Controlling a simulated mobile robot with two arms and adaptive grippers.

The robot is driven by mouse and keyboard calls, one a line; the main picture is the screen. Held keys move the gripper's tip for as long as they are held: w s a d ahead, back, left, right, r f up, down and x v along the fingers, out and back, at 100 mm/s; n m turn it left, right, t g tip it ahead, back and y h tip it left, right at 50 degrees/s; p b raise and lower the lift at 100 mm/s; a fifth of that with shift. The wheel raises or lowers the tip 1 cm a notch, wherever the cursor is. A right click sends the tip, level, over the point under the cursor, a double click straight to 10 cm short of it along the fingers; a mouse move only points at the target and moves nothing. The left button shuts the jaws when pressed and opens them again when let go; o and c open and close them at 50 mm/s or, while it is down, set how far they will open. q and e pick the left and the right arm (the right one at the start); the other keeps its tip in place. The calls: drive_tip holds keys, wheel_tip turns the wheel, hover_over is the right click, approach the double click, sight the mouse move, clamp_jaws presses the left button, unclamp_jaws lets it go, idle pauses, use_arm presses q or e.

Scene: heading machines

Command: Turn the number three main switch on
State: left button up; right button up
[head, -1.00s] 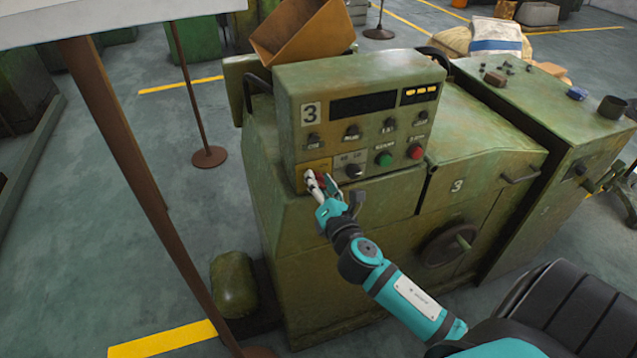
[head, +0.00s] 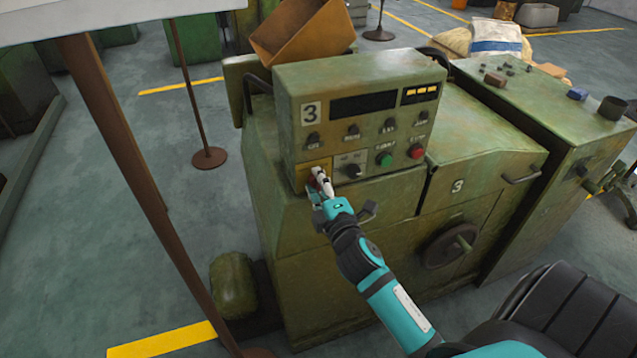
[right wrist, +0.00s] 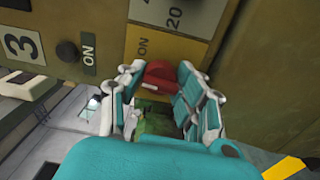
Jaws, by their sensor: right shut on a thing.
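The number three machine (head: 360,235) is a worn green cabinet with a control box on top, marked by a "3" plate (head: 311,113). The main switch is a red knob (right wrist: 162,75) on a yellow plate (head: 314,171) at the box's lower left; the right wrist view shows "ON" lettering on this plate. My right gripper (head: 320,183) is at the plate, its fingers shut on either side of the red knob. The fingers hide part of the knob, and I cannot read its exact setting. My left gripper is not in view.
A black selector (head: 353,171), a green button (head: 384,159) and a red button (head: 416,151) sit right of the yellow plate. A tilted brown bin (head: 302,32) stands behind the box. A brown post (head: 140,190) rises at the left.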

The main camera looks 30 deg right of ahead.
drive_tip(key=m, duration=0.3)
drive_tip(key=shift+m, duration=0.4)
drive_tip(key=shift+f+m+p, duration=0.1)
drive_tip(key=shift+m+p, duration=0.6)
drive_tip(key=shift+m, duration=1.6)
drive_tip(key=o, duration=1.2)
drive_tip(key=shift+s, duration=0.15)
drive_tip(key=v, duration=1.1)
drive_tip(key=shift+s+a, duration=0.2)
drive_tip(key=shift+s, duration=0.2)
